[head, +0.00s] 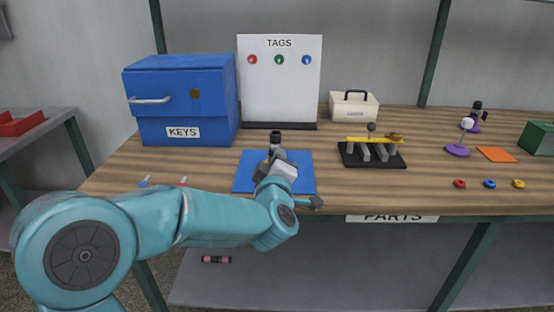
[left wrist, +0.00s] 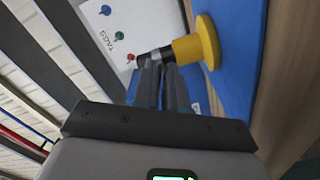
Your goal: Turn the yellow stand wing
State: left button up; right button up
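The yellow stand (left wrist: 203,42) shows in the left wrist view as a round yellow base and collar with a grey and black post (left wrist: 156,54). In the head view its black top (head: 275,137) rises behind my left gripper (head: 278,165), and the rest is hidden. The stand is on the blue mat (head: 304,183). In the left wrist view my left gripper (left wrist: 162,68) has its fingertips close together beside the post. The wing cannot be made out there, so I cannot tell whether the fingers hold it. My right gripper is not in view.
A blue KEYS cabinet (head: 180,105) and a white TAGS board (head: 280,85) stand behind the mat. A black rack (head: 372,155) with a yellow bar is to the right. Purple stands (head: 457,150) are further right. Bare wood lies between the rack and the table's front edge.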

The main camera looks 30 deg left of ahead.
pick_arm(q)
jog(key=shift+o, duration=0.9)
jog(key=p+v, duration=0.1)
jog(key=v, duration=1.5)
jog(key=shift+s+d+f, duration=0.1)
jog(key=shift+d, duration=0.1)
